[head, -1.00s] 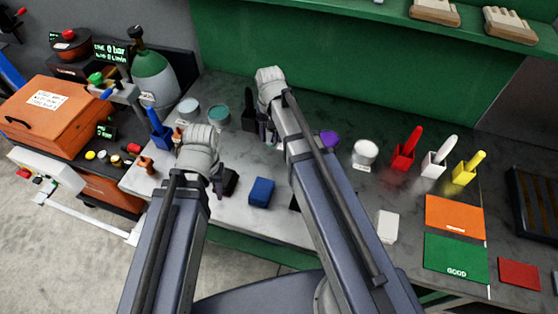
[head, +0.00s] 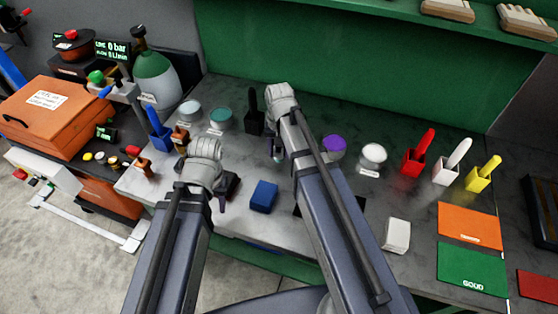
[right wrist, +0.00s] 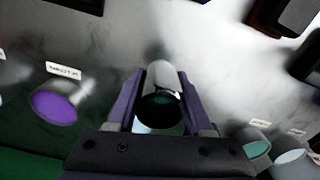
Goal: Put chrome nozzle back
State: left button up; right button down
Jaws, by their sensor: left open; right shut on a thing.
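My right gripper (right wrist: 160,98) is shut on the chrome nozzle (right wrist: 161,76), a shiny rounded cylinder with a dark reflective lower part, between the purple-grey fingers. In the head view my right gripper (head: 276,157) is over the middle of the grey table, between the black holder and the purple dish, and my arm hides most of it and the nozzle. Whether the nozzle touches the table cannot be told. My left gripper (head: 222,200) is open and empty over the table, left of the blue block.
A black holder (head: 255,123), purple dish (head: 334,145), teal dish (head: 221,117) and white dish (head: 373,156) stand at the back. A blue block (head: 263,196) lies in front. Red, white and yellow holders stand right, behind orange (head: 469,225) and green mats (head: 471,268).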

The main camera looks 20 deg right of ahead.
aim_at(279, 158)
pick_arm(q)
jog(key=shift+f+b, duration=1.65)
jog(key=shift+f, duration=0.15)
pick_arm(e)
jog(key=shift+f, duration=1.8)
pick_arm(q)
jog(key=shift+f, duration=0.25)
pick_arm(e)
jog(key=shift+f, duration=0.2)
pick_arm(q)
jog(key=shift+r, duration=0.1)
pick_arm(e)
jog(key=shift+c, duration=1.5)
grip_release()
pick_arm(q)
jog(key=shift+r, duration=0.15)
pick_arm(e)
jog(key=shift+r, duration=0.25)
notch_tip(279, 158, up, 12)
jog(key=p, duration=1.2)
pick_arm(q)
notch_tip(279, 158, up, 12)
pick_arm(e)
jog(key=s+a+n+h, duration=0.1)
jog(key=s+a+n, duration=0.7)
jog(key=s, duration=0.6)
jog(key=shift+a, duration=1.2)
